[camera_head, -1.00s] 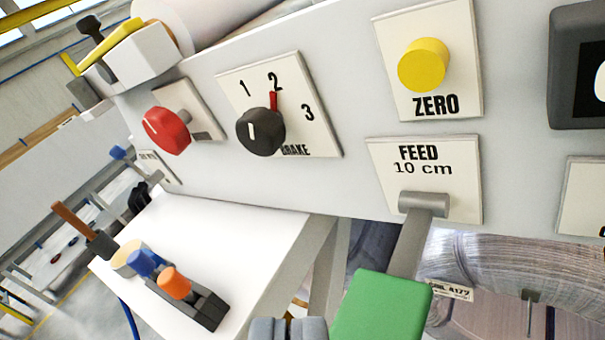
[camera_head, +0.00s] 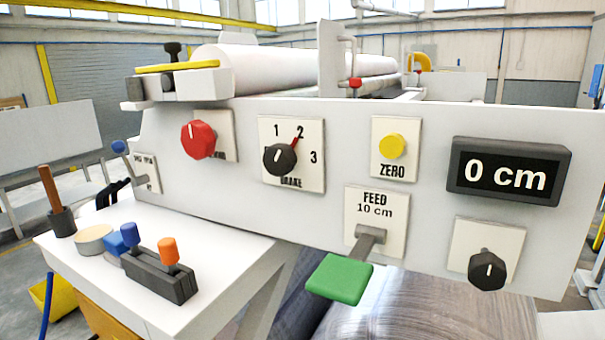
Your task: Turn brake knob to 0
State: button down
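The black brake knob (camera_head: 279,159) sits on a cream plate (camera_head: 314,178) marked BRAKE on the front of the grey-white machine panel. The numbers 1, 2 and 3 show around it, and a red pointer (camera_head: 295,143) on its upper right points at 2. No 0 can be read on this plate; the knob covers its lower left part. My gripper does not show in the camera view, and nothing touches the knob.
A red knob (camera_head: 198,139) is left of the brake knob, and a yellow ZERO button (camera_head: 392,146) is right. A green-ended FEED lever (camera_head: 340,279) juts out below. A display (camera_head: 509,175) reads 0 cm. A white table (camera_head: 190,305) with tools stands lower left.

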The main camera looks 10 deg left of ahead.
aim_at(279, 160)
jog(key=u, duration=1.7)
jog(key=k, duration=0.8)
jog(key=z, duration=1.15)
jog(key=i, duration=1)
jog(key=u, duration=0.05)
